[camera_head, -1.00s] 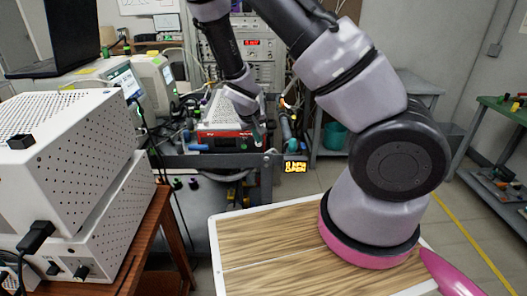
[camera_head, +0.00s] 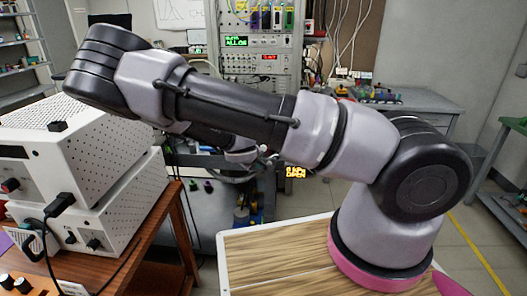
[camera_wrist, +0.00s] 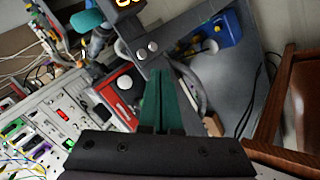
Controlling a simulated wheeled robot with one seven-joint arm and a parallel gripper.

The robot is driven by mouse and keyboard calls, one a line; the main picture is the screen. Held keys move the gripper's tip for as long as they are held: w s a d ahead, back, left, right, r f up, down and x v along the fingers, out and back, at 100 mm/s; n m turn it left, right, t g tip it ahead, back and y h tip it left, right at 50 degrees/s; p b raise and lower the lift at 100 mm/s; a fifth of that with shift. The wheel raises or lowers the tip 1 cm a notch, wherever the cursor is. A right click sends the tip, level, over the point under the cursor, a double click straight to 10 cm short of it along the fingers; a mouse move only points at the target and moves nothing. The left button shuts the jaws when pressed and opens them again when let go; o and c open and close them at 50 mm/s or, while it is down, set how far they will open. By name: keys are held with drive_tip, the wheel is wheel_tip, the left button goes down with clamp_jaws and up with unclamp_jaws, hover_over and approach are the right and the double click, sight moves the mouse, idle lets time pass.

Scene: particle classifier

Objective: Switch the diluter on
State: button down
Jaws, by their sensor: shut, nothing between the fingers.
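My gripper's green fingers (camera_wrist: 158,100) are together in the wrist view, with nothing between them. In the head view, my arm stretches across the middle and its fingertips are hidden. A red-fronted instrument (camera_wrist: 122,88) lies just left of the fingers in the wrist view. It has a round white part on its red face. My arm covers its place in the head view. I cannot tell whether it is the diluter, and no label names the diluter. No contact between the fingers and a switch can be made out.
White perforated boxes (camera_head: 92,150) stand on a wooden table (camera_head: 150,235) at the left. An instrument rack (camera_head: 255,45) stands behind. A blue object (camera_wrist: 225,30) lies near the top right in the wrist view.

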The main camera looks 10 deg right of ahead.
drive_tip(key=w+d, duration=0.2)
drive_tip(key=w, duration=0.6)
drive_tip(key=shift+w+d, duration=0.2)
drive_tip(key=shift+d, duration=0.2)
drive_tip(key=shift+w, duration=0.15)
idle(1.7)
drive_tip(key=shift+w+d, duration=0.1)
drive_tip(key=shift+w, duration=0.15)
drive_tip(key=shift+w+d, duration=0.3)
drive_tip(key=shift+w, duration=0.55)
idle(0.9)
drive_tip(key=shift+s, duration=0.1)
drive_tip(key=shift+s+a, duration=0.2)
drive_tip(key=shift+s, duration=0.4)
drive_tip(key=shift+s+a, duration=0.15)
drive_tip(key=shift+s, duration=0.4)
drive_tip(key=shift+s+a, duration=0.25)
drive_tip(key=shift+s, duration=0.55)
drive_tip(key=shift+s+a, duration=0.3)
drive_tip(key=shift+s, duration=0.5)
drive_tip(key=shift+s+a, duration=0.25)
drive_tip(key=shift+s, duration=0.55)
